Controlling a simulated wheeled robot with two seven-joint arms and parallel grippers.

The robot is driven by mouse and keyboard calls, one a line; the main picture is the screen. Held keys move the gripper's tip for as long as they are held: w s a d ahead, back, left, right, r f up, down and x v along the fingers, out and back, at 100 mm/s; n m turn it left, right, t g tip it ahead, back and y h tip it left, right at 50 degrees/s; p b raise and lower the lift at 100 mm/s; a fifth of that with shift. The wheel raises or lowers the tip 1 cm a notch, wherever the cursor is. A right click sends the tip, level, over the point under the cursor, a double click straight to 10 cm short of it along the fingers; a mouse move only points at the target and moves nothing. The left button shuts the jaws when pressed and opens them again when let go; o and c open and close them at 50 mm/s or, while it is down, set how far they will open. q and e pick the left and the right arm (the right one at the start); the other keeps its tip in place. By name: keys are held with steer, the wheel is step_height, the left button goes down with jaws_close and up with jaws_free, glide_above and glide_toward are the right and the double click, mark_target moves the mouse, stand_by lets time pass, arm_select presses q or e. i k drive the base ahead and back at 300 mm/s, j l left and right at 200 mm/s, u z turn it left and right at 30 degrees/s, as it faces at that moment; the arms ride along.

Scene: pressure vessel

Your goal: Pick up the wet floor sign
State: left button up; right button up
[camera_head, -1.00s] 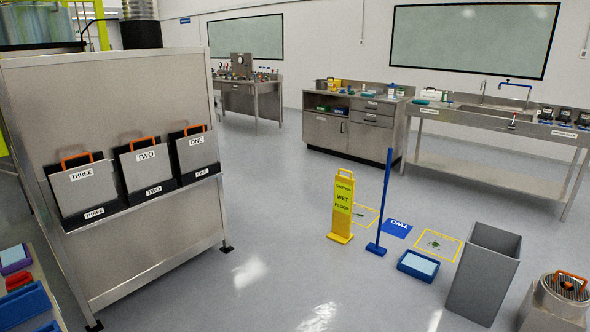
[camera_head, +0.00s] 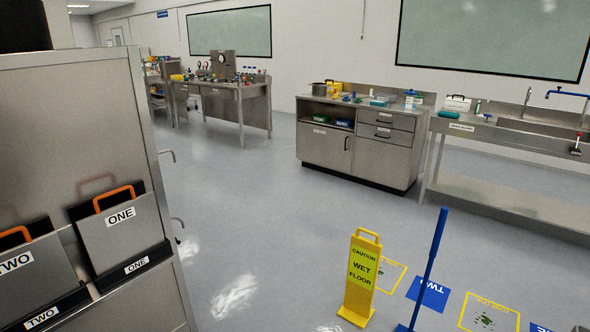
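The yellow wet floor sign (camera_head: 361,277) stands upright on the floor at the lower middle right of the head view. It has a loop handle at its top and the words "CAUTION WET FLOOR" on its face. Neither of my grippers shows in this view.
A blue upright pole (camera_head: 429,270) stands just right of the sign. A blue mat (camera_head: 428,293) and yellow floor squares lie behind and right of it. A steel panel with numbered folders (camera_head: 108,226) fills the left. A steel cabinet (camera_head: 353,152) stands behind. Floor left of the sign is clear.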

mark_target(364, 256)
steer(key=i+j, duration=0.1)
steer(key=i, duration=1.65)
steer(key=i+j+z, duration=0.1)
steer(key=i+z, duration=0.35)
steer(key=i+j+z, duration=0.25)
steer(key=i+z, duration=0.15)
steer(key=i, duration=0.15)
steer(key=i+j+z, duration=1.05)
steer(key=j+z, duration=0.25)
steer(key=j, duration=0.25)
